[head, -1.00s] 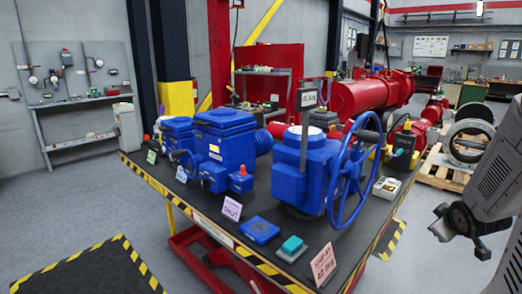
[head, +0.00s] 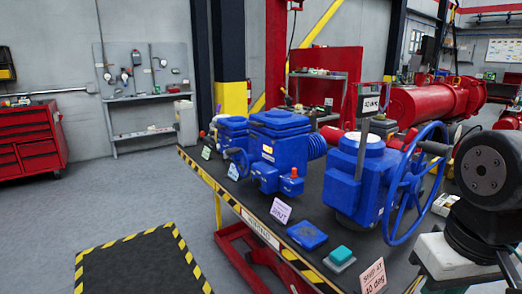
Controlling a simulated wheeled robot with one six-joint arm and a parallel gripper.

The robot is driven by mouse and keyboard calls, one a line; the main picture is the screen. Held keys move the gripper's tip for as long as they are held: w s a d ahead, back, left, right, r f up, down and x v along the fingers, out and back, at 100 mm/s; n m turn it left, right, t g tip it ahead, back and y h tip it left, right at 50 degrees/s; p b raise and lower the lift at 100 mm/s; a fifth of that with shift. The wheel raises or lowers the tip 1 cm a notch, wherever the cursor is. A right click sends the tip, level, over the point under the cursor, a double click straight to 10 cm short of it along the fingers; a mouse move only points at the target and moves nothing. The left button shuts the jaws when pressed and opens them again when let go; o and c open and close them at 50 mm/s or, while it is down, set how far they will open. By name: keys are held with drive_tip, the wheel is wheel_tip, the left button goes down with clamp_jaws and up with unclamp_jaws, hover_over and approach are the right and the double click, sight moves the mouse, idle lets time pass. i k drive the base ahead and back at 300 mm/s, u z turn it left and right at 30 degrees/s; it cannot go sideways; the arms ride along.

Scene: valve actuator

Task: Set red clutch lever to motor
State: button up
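The blue valve actuator (head: 346,185) stands on the workbench right of centre. Its large blue handwheel (head: 388,212) faces right and has a dark grip near the top. A post in front of it carries a small sign (head: 368,99) with a number and what looks like "deg". I cannot make out a red clutch lever with certainty. A small orange-red cap (head: 294,171) sits on the smaller blue unit to the left, and red parts show behind the actuator. Part of my arm fills the lower right, close to the handwheel in the picture. My gripper's fingers are not visible.
The workbench (head: 262,232) has a striped edge. A blue block (head: 307,235), a teal-topped block (head: 340,255) and a pink sign (head: 373,277) lie near its front. A striped floor mat (head: 140,262) and open floor are left. A red tool cabinet (head: 34,140) stands far left.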

sight(412, 133)
drive_tip(key=u, duration=0.05)
drive_tip(key=k, duration=0.6)
drive_tip(key=z, duration=0.75)
drive_tip(key=i, duration=1.2)
drive_tip(key=u, duration=0.25)
